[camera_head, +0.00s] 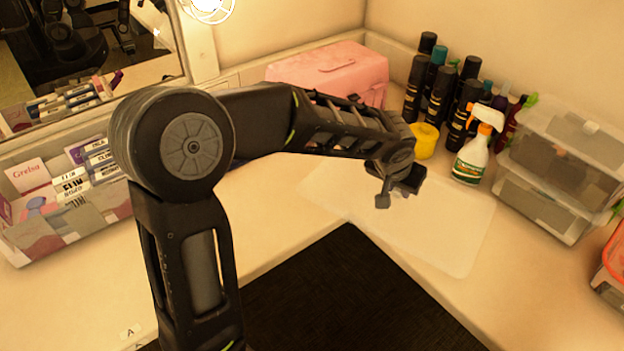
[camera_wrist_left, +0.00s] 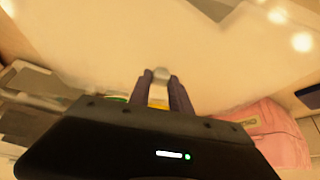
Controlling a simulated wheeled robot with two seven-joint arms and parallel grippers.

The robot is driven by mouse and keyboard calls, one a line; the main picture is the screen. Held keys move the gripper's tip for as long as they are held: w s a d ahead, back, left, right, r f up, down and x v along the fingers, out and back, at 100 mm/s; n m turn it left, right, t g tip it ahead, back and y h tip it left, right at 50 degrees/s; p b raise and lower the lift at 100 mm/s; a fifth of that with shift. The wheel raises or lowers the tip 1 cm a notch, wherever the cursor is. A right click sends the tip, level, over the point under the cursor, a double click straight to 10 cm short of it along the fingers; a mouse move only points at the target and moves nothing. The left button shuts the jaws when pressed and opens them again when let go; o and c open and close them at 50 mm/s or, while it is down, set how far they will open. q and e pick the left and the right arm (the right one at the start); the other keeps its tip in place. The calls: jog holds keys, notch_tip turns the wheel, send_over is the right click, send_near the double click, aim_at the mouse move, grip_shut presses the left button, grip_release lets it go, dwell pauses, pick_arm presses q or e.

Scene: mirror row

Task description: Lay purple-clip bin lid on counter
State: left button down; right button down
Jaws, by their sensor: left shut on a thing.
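A pale, translucent flat lid (camera_head: 455,235) with rounded corners is over the counter (camera_head: 275,220), beside the dark mat. I see no purple clips on it. My left gripper (camera_head: 394,192) is above the lid in the head view. In the left wrist view its fingers (camera_wrist_left: 165,92) are close together, shut on a small grey part at their tips that looks like part of the lid; a broad pale surface lies beyond. I cannot tell whether the lid rests fully on the counter. My right gripper is not in view.
Stacked clear bins (camera_head: 545,200) stand at the right. Near them are a spray bottle (camera_head: 471,155), a yellow roll (camera_head: 425,141) and several dark bottles (camera_head: 440,95). A pink case (camera_head: 335,70) is at the back. A box of packets (camera_head: 70,200) is at left. The dark mat (camera_head: 350,300) is bare.

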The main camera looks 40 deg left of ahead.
pick_arm(q)
jog(key=a+r+n+g+y+p, duration=0.2)
jog(key=a+r+n+y, duration=0.2)
jog(key=a+r+n, duration=0.6)
jog(key=a+r, duration=0.8)
jog(key=a, duration=0.4)
jog(key=shift+s+a, duration=0.15)
jog(key=shift+s, duration=0.2)
notch_tip(320, 180, down, 13)
jog(key=shift+f, duration=0.15)
notch_tip(320, 180, down, 4)
jog(key=shift+f, duration=0.25)
jog(key=shift+f, duration=0.1)
